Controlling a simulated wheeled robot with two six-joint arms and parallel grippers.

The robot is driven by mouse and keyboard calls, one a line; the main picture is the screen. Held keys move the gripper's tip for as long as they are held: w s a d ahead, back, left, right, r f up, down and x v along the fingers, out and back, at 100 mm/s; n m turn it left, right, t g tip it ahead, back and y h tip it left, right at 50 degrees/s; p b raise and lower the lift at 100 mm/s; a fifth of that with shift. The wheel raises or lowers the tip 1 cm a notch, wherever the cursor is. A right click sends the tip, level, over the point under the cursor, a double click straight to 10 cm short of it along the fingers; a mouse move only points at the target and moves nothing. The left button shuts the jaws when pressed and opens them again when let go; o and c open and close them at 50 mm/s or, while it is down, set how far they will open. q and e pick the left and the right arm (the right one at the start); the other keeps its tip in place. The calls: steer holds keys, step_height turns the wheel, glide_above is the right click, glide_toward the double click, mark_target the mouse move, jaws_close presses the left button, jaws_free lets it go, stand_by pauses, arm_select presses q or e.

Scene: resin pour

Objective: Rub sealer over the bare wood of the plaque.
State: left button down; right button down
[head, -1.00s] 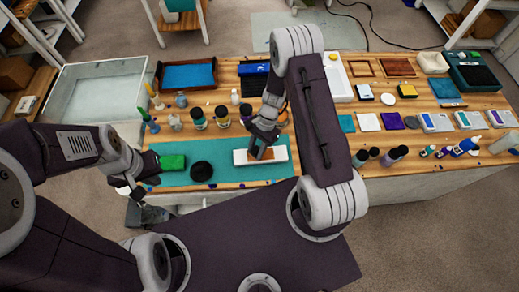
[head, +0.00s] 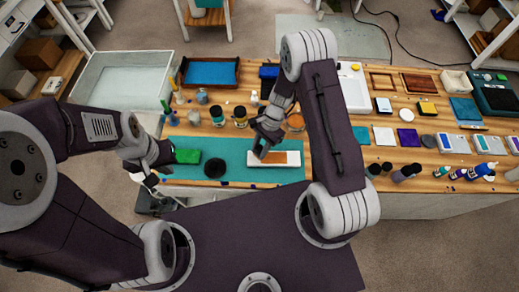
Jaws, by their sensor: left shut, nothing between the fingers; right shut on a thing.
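The plaque (head: 293,159) lies on the teal mat (head: 232,172) at the table's front edge. It is a long white board with a brown wood patch (head: 272,157) along its middle. My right gripper (head: 260,153) is over the left part of this patch, at or just above the surface. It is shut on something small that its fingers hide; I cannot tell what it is. My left gripper (head: 152,176) is shut and empty, off the mat's left end, near a green block (head: 187,156). A round black item (head: 214,168) sits between the block and the plaque.
Several bottles and jars (head: 240,117) stand behind the mat. A blue-lined tray (head: 211,72) and a large pale tub (head: 122,85) are at the back left. Coloured squares, pads and bottles (head: 408,172) crowd the right side. The mat's right end is clear.

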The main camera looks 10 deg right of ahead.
steer(key=shift+r+p, duration=0.95)
steer(key=shift+r, duration=0.75)
step_height(320, 180, up, 3)
steer(key=p, duration=0.2)
steer(key=shift+r+p, duration=0.1)
steer(key=shift+p, duration=0.3)
